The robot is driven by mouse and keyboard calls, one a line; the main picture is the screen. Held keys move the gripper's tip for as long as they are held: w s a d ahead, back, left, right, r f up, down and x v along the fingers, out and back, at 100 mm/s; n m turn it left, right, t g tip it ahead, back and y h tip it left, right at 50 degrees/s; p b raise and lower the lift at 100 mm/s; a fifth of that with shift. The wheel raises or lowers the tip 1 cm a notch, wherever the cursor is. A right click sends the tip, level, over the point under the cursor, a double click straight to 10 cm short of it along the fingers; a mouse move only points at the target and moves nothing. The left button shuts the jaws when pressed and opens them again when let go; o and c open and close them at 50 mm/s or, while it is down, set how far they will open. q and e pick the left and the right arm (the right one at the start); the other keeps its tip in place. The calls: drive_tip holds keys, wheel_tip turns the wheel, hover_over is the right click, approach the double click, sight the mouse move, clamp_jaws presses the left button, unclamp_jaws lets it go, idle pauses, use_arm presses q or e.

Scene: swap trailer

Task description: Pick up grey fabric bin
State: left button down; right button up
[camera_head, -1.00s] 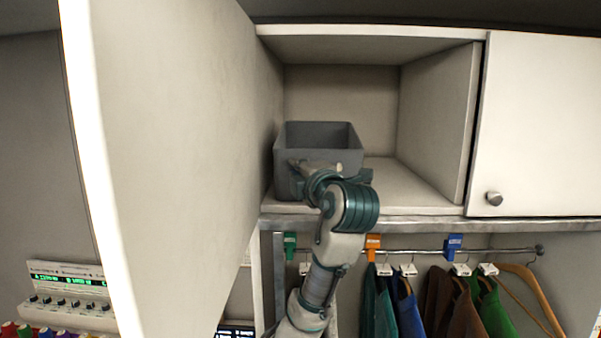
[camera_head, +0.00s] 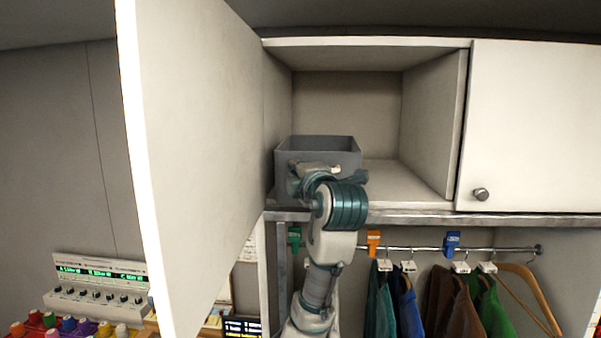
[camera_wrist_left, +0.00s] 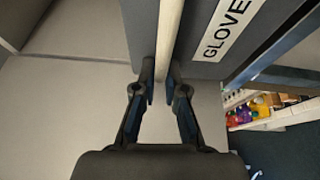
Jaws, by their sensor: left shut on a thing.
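The grey fabric bin (camera_head: 318,146) stands upright at the left front of an open overhead cabinet, close to the open door. In the left wrist view its grey front (camera_wrist_left: 205,45) bears a white label reading "GLOVE", cut off at the frame edge, and a pale bar-like handle (camera_wrist_left: 169,32). My left gripper (camera_head: 318,172) is at the bin's front; in the left wrist view its fingers (camera_wrist_left: 161,88) are closed around the handle. The bin's lower front is partly hidden by my arm. My right gripper is not in view.
The open cabinet door (camera_head: 200,130) stands left of the bin. The shelf (camera_head: 400,185) right of the bin is clear. A closed door (camera_head: 535,125) is further right. Below hang a rail (camera_head: 425,250) with coloured clips and garments (camera_head: 455,305). A control panel (camera_head: 100,280) is at lower left.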

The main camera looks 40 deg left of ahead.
use_arm(q)
drive_tip(key=c, duration=1.2)
unclamp_jaws()
drive_tip(key=shift+a, duration=0.1)
drive_tip(key=shift+o, duration=0.2)
drive_tip(key=v, duration=1.2)
drive_tip(key=shift+d, duration=0.2)
drive_tip(key=shift+a, duration=0.1)
